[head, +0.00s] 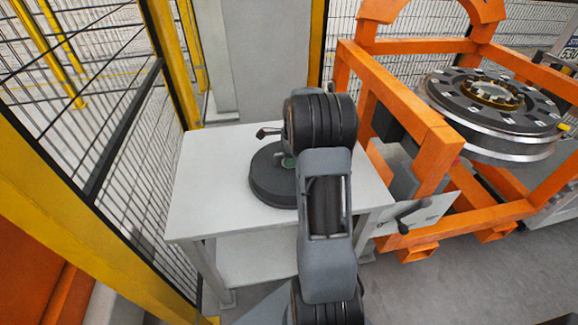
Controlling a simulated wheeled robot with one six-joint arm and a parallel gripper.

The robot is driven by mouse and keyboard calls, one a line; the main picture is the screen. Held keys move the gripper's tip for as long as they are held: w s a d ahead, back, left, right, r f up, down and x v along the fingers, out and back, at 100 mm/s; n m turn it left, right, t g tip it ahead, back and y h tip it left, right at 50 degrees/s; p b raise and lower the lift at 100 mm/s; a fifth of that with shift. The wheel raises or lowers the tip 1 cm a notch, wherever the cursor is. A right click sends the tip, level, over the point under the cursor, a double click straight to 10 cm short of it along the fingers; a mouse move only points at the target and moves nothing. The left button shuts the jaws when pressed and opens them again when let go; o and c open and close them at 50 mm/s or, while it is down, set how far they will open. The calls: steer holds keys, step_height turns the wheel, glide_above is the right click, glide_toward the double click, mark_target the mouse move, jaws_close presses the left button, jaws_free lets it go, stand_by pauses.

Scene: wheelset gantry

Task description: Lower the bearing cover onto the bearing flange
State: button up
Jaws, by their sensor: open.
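The bearing cover, a dark round disc (272,187), lies flat on the white table, its right part hidden behind my arm. My gripper (287,161) is over the disc, mostly hidden behind my wrist; it is open, and no part of the disc is seen lifted. Whether its fingers touch the disc cannot be told. The bearing flange (490,92), a round dark plate with a brass-coloured ring at its centre and a silver rim, sits inside the orange frame at the right, well apart from my gripper.
The white table (205,190) has free room left of the disc. The orange frame (400,90) has beams around the flange and stands close to the table's right side. Yellow posts and mesh fencing (110,130) close off the left and back. A grey pillar (265,60) stands behind the table.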

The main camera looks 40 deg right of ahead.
steer(key=shift+f, duration=0.1)
stand_by(0.3)
jaws_close()
stand_by(0.4)
